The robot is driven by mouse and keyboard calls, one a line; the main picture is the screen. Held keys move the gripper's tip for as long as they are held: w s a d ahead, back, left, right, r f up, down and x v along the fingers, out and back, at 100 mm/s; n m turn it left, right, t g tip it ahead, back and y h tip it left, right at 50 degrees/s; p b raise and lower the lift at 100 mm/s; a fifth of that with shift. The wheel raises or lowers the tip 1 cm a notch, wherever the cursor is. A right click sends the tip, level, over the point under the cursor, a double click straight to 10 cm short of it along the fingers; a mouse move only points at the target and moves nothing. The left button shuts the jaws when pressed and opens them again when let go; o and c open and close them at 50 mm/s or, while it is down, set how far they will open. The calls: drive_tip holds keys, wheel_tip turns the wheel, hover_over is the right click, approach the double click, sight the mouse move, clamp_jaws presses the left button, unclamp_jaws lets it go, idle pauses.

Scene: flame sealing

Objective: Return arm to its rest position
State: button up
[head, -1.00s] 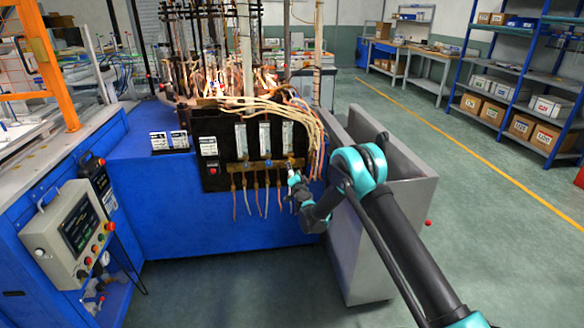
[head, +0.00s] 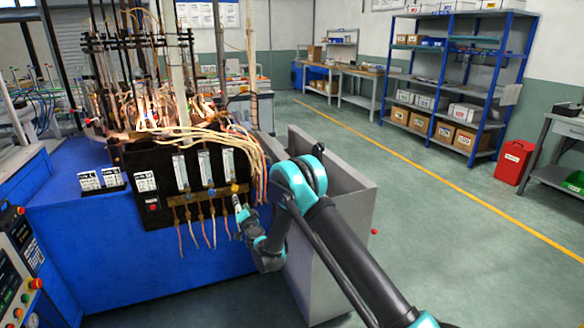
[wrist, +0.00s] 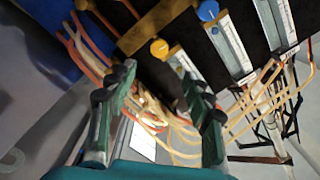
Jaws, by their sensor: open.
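My gripper (head: 238,203) is at the right end of the brass valve bar (head: 205,194) on the black panel of the blue machine. In the wrist view, the two fingers of my gripper (wrist: 158,95) stand wide apart with nothing held between them. A yellow knob (wrist: 159,48) lies just beyond the fingertips, apart from them. A blue knob (wrist: 207,10) is farther along the bar. In the head view, the yellow knob (head: 235,188) sits just above my gripper. My arm reaches in from the lower right, bent at the teal elbow.
A grey open bin (head: 335,215) stands directly behind and below my arm. Pale hoses (head: 245,140) hang beside the panel near my gripper. A control box (head: 20,270) is at the lower left. The green floor (head: 450,240) on the right is clear up to a red can (head: 514,161).

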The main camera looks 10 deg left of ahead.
drive_tip(key=d+r+n+g+y, duration=0.1)
drive_tip(key=d+r+n, duration=0.2)
drive_tip(key=d+r, duration=0.7)
drive_tip(key=s+d+r+n+g, duration=0.3)
drive_tip(key=s+d+r, duration=0.2)
drive_tip(key=d+r, duration=0.55)
drive_tip(key=s+d+f+g+h, duration=0.2)
drive_tip(key=s+d+f+h, duration=0.1)
drive_tip(key=s+d, duration=0.9)
drive_tip(key=s+d+f+m+g+h, duration=0.1)
drive_tip(key=s+d+f+h, duration=0.3)
drive_tip(key=s+d, duration=0.8)
drive_tip(key=s+d+f+m+g+h, duration=0.1)
drive_tip(key=s+d+f+g+h, duration=0.2)
drive_tip(key=s+d, duration=0.9)
wheel_tip(320, 180, down, 3)
drive_tip(key=d+g, duration=0.1)
drive_tip(key=d, duration=0.1)
drive_tip(key=shift+d+h, duration=0.3)
drive_tip(key=shift+d, duration=0.1)
drive_tip(key=shift+w, duration=0.1)
